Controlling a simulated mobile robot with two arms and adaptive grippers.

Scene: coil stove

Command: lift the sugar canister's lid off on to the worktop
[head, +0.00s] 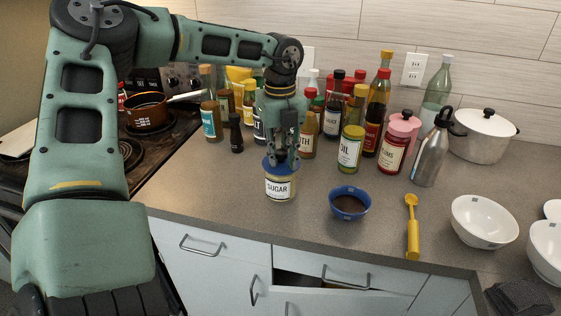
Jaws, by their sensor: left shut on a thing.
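The sugar canister (280,190) stands upright on the worktop (200,183) near its front edge, with its SUGAR label facing me. Its blue lid (268,166) is at the canister's top. My left gripper (281,162) comes down from above and is shut on the lid, its fingers hiding part of it. I cannot tell whether the lid is still seated or slightly raised. My right gripper is not in view.
A blue bowl with dark contents (349,203) and a yellow spoon (412,228) lie to the right. White bowls (484,221) stand far right. Worktop left of the canister is clear. A drawer (340,290) is partly open below.

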